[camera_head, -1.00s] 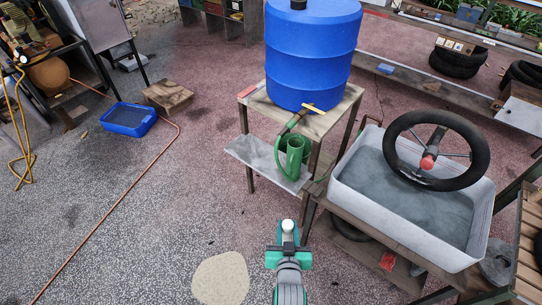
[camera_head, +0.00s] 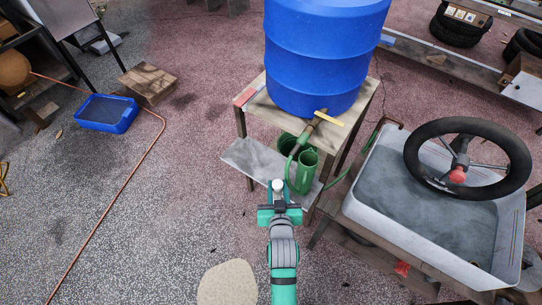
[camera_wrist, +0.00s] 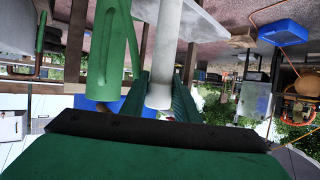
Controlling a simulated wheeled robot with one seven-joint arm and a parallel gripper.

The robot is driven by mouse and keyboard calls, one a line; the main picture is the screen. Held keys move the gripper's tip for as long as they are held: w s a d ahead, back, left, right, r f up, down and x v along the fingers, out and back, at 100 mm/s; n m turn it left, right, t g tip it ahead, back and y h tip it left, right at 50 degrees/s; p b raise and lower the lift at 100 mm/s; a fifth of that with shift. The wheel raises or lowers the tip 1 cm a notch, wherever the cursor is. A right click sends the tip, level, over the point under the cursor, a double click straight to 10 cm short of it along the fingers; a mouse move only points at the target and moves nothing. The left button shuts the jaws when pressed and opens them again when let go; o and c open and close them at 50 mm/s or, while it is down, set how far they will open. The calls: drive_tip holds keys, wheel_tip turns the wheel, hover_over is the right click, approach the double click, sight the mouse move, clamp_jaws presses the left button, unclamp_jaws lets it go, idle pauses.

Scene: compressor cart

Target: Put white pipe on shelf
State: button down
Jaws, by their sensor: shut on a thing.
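My gripper (camera_head: 278,196) is shut on the white pipe (camera_head: 277,185), whose pale round end shows between the fingers in the head view. In the wrist view my gripper (camera_wrist: 162,95) holds the pipe (camera_wrist: 165,50), a smooth white cylinder running away between the two green fingers. The grey shelf (camera_head: 245,160) is the low metal plate on the wooden stand under the blue barrel. The gripper and pipe appear at the shelf's front edge in the head view; I cannot tell whether they touch it. The shelf's plate (camera_wrist: 208,22) shows beside the pipe in the wrist view.
Green watering cans (camera_head: 306,170) stand at the shelf's right end. The blue barrel (camera_head: 325,60) sits above on the wooden stand (camera_head: 243,120). A grey tub (camera_head: 385,225) with a steering wheel (camera_head: 425,180) is at right. The left part of the shelf is bare.

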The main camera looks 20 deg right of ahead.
drive_tip(key=w+r+x, duration=0.1)
drive_tip(key=r+x, duration=0.2)
drive_tip(key=x, duration=1.4)
drive_tip(key=shift+w+d, duration=0.25)
drive_tip(key=shift+d, duration=0.05)
drive_tip(key=shift+r, duration=0.1)
drive_tip(key=c, duration=1.4)
unclamp_jaws()
drive_tip(key=shift+o, duration=0.2)
